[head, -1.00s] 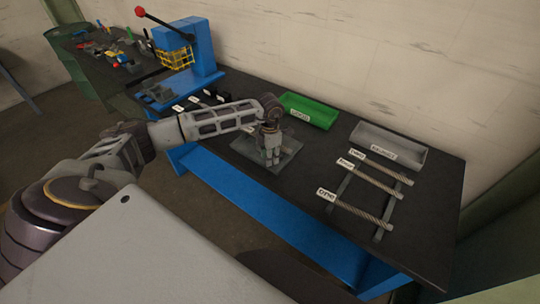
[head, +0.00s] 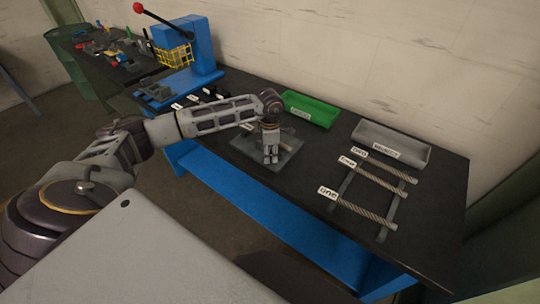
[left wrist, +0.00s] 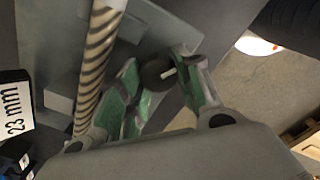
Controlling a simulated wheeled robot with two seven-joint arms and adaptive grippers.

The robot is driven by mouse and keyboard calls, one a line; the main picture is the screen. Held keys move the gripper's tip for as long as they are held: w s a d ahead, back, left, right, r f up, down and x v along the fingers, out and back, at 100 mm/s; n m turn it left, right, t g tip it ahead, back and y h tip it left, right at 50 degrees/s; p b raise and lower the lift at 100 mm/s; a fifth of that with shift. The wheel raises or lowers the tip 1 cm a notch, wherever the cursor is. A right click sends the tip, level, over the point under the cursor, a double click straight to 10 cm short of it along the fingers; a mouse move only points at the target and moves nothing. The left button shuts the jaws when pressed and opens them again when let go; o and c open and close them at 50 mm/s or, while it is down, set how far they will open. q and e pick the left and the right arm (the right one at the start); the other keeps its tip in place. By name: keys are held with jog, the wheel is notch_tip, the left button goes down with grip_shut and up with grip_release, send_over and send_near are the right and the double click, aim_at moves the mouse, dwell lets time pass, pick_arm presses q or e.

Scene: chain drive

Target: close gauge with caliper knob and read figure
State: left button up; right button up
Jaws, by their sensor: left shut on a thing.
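A dark round knob (left wrist: 157,74) with a white pointer line sits between the green-padded fingers of my left gripper (left wrist: 158,78) in the left wrist view. The gripper is shut on it. A twisted wire rope (left wrist: 97,62) lies to the left of the fingers, over a grey plate (left wrist: 150,25). In the head view my left gripper (head: 270,158) points down over this plate (head: 290,150) on the bench and hides the knob. A white label (left wrist: 16,105) reads 23 mm. My right gripper is not in view.
A green tray (head: 312,108) and a grey tray (head: 392,147) stand behind, each labelled. Several ropes with tags lie on a rack (head: 386,228) at right. A blue press (head: 203,50) with a red-knobbed lever stands at left. The bench front is clear.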

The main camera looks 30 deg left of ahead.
pick_arm(q)
jog(key=o, duration=1)
jog(key=shift+o, duration=0.2)
jog(key=shift+r, duration=0.15)
notch_tip(320, 180, up, 12)
dwell(0.7)
